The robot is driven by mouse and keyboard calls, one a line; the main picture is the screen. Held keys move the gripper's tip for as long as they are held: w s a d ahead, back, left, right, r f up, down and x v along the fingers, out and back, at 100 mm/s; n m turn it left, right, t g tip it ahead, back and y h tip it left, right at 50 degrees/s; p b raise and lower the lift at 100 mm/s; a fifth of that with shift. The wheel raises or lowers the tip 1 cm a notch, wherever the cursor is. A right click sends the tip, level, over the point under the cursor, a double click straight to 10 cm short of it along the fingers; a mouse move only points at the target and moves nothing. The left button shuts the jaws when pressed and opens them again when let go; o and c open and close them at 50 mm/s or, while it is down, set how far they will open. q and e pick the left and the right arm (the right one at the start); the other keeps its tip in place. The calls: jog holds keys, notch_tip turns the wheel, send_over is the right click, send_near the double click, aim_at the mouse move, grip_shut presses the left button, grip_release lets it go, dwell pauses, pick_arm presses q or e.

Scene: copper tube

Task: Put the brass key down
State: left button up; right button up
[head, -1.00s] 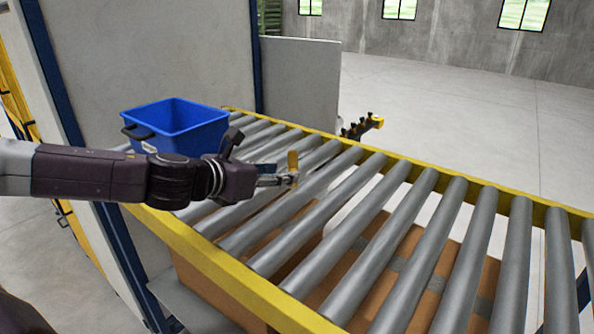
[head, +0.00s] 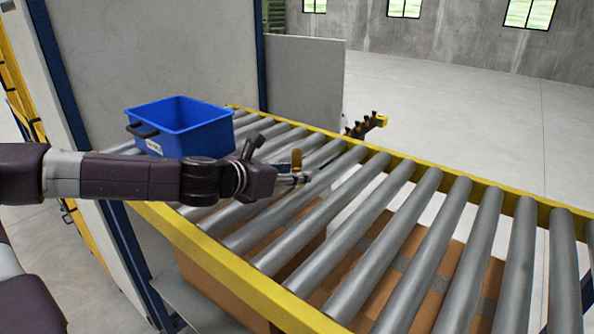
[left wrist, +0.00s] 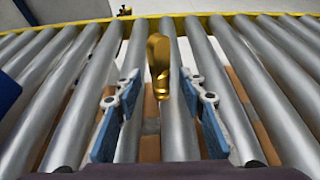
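The brass key (left wrist: 160,65) shows in the left wrist view, lengthwise over the metal rollers, its narrower end towards me. In the head view the key (head: 296,158) stands out just behind my left gripper (head: 302,180), which hides its lower part. In the left wrist view my left gripper (left wrist: 159,112) has its two blue-padded fingers spread, one on each side of the key's near end. Clear gaps separate the fingers from the key. It appears to rest on the rollers, but the contact is hidden. My right gripper is not in view.
The roller conveyor (head: 345,245) has yellow side rails and open gaps between rollers. A blue bin (head: 180,128) stands at its far left end, near a grey panel (head: 305,80). A cardboard box (head: 440,265) lies below. The rollers at right are bare.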

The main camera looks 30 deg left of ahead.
pick_arm(q)
jog(key=shift+b+x, duration=0.3)
jog(key=shift+x, duration=0.6)
jog(key=shift+s, duration=0.1)
grip_shut()
